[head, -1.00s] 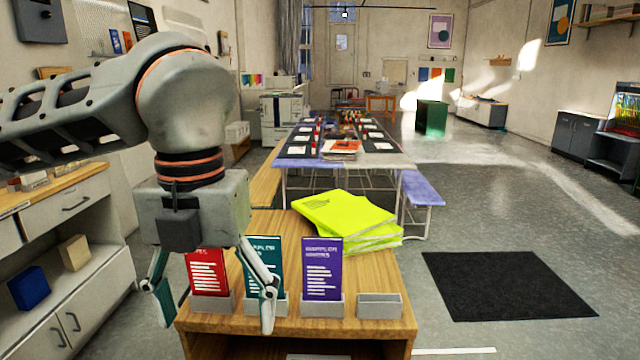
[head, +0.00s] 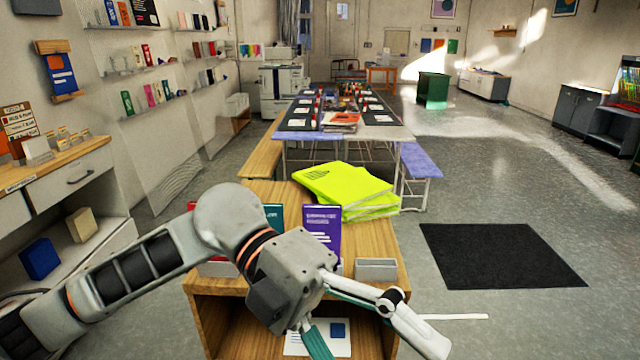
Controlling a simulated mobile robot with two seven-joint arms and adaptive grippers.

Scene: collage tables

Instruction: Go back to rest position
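My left gripper (head: 375,345) hangs in front of the wooden stand at the bottom of the head view. Its two fingers are spread apart, with nothing seen between them. My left arm comes in from the left and crosses in front of the leaflet holders. A purple leaflet (head: 322,222) stands upright in its holder, its lower part hidden by the gripper. A teal leaflet (head: 273,214) shows only at its top. The red leaflet is mostly hidden behind my arm. The holder at the right end (head: 376,269) looks empty. My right gripper is not in view.
Yellow-green books (head: 345,187) lie stacked on the wooden stand (head: 262,190). A white sheet with a blue square (head: 337,330) lies on its lower shelf. A drawer cabinet (head: 75,195) stands at the left.

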